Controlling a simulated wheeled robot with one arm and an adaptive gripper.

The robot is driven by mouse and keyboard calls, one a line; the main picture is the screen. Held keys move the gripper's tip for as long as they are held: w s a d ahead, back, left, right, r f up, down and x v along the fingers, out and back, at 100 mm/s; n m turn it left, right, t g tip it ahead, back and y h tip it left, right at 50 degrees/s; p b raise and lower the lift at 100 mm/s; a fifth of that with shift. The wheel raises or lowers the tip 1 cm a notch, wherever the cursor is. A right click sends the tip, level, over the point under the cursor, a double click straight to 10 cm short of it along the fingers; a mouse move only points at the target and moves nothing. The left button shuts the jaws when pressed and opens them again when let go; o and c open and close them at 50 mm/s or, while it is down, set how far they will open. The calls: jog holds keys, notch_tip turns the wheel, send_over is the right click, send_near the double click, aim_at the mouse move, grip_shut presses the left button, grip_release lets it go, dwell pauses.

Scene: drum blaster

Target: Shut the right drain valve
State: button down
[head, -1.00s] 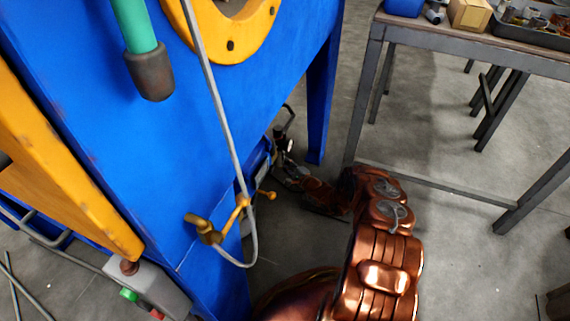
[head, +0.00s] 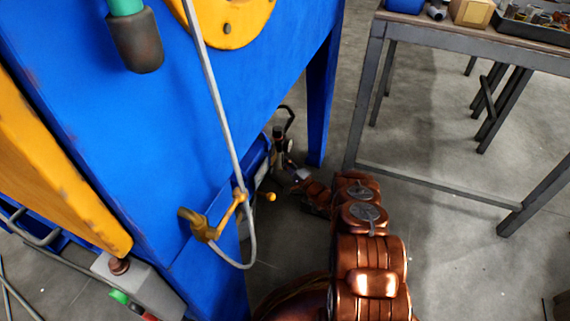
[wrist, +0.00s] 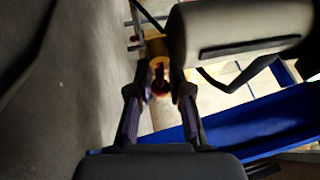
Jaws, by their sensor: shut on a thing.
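In the wrist view, the two fingers of my gripper (wrist: 160,88) close on a small dark red valve handle (wrist: 158,72). The handle sits in front of a round yellow-orange fitting (wrist: 157,56). The fingers partly hide the handle, so I cannot tell its exact angle. In the head view, my arm reaches low beside the blue cabinet (head: 250,100); the gripper end is small there, and its grip is not clear. A brass valve (head: 201,225) with a yellow lever stands on the near side of the cabinet, apart from my gripper.
A grey hose (head: 220,100) hangs down the cabinet and loops under the brass valve. A blue cabinet leg (head: 321,110) stands just beyond my gripper. A metal workbench (head: 470,45) is at right. The floor between bench and arm is clear.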

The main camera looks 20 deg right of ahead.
jog(key=c, duration=1.1)
grip_release()
jog(key=shift+o, duration=0.2)
jog(key=v, duration=1.2)
